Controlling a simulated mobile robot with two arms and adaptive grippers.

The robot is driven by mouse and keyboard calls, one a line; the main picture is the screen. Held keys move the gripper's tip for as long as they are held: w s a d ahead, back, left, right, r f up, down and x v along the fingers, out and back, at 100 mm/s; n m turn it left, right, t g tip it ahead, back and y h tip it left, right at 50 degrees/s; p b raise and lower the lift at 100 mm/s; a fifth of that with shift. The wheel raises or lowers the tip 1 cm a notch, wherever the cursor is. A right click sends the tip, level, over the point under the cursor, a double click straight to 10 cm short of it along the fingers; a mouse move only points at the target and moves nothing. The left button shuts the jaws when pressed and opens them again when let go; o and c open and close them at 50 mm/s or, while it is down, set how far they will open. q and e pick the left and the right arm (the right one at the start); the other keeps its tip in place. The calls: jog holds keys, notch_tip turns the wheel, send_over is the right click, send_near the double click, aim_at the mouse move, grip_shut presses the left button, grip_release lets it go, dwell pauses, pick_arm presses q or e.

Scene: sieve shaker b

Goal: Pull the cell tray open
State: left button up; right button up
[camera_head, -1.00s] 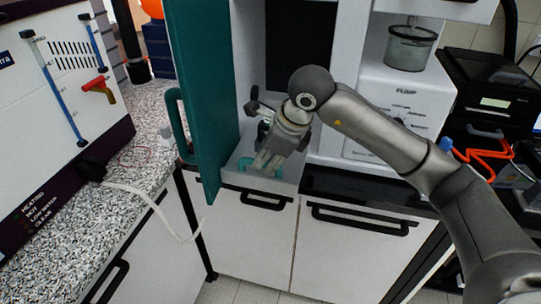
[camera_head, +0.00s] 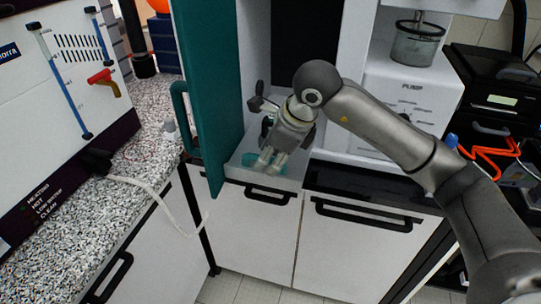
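The cell tray (camera_head: 293,180) is a pale, shallow tray at the bottom of the open white cabinet, with a teal part (camera_head: 250,160) showing in it. My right gripper (camera_head: 269,167) reaches in from the right with its fingers pointing down at the teal part. The fingers hide part of it, and I cannot tell whether they touch or grip it. The fingers look near each other, but their gap is unclear. My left gripper is not in view.
A tall teal door (camera_head: 207,90) with a loop handle stands open left of the tray. A white pump unit (camera_head: 405,100) stands to the right. White cupboards with black handles (camera_head: 365,216) are below. A speckled counter (camera_head: 110,190) is at the left.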

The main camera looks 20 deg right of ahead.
jog(key=v, duration=1.2)
jog(key=shift+s+a, duration=0.1)
